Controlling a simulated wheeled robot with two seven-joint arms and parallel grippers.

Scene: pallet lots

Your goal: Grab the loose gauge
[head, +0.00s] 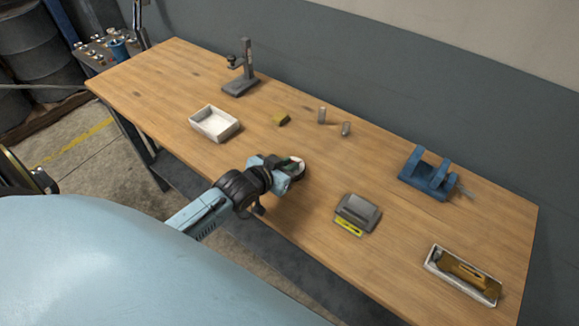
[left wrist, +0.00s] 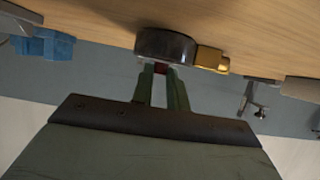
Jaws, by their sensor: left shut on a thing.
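The loose gauge (head: 300,169) is a small round dial with a dark rim and pale face, near the front edge of the wooden bench. My left gripper (head: 291,166) reaches in from the front and covers part of it. In the left wrist view the gauge (left wrist: 166,46) shows as a dark, shiny round body at the fingertips. My left gripper (left wrist: 164,72) is shut on it, with a bit of red between the fingers. I cannot tell whether the gauge touches the bench. My right gripper is not in view.
To the right are a grey box (head: 358,212), a blue fixture (head: 427,188) and a tray (head: 433,264) holding a brown tool.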

